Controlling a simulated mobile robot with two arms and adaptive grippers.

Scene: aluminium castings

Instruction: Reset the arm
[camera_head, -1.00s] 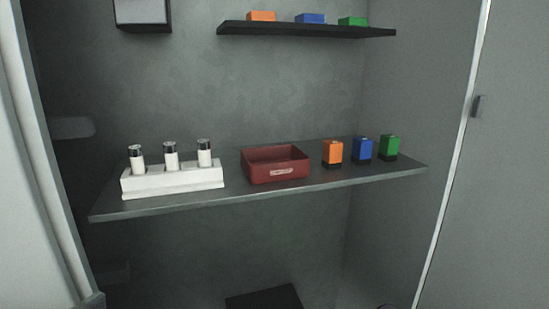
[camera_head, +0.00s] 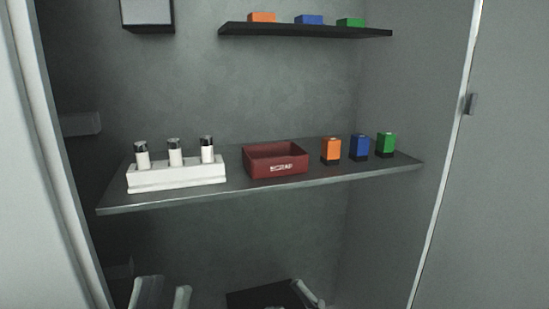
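My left gripper (camera_head: 164,292) shows at the bottom edge, left of the middle. Its two fingers stand apart with nothing between them, well below the shelf. Part of what looks like my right gripper (camera_head: 308,294) shows at the bottom edge, right of the middle. Most of it is cut off, so I cannot tell whether it is open. Neither gripper touches anything that I can see.
A grey shelf (camera_head: 240,191) spans the cabinet. It bears a white rack (camera_head: 177,175) with three vials, a red bin (camera_head: 276,162), and orange, blue and green blocks (camera_head: 359,147). A dark upper shelf (camera_head: 305,31) holds three coloured pieces. A black flat object (camera_head: 262,295) lies below.

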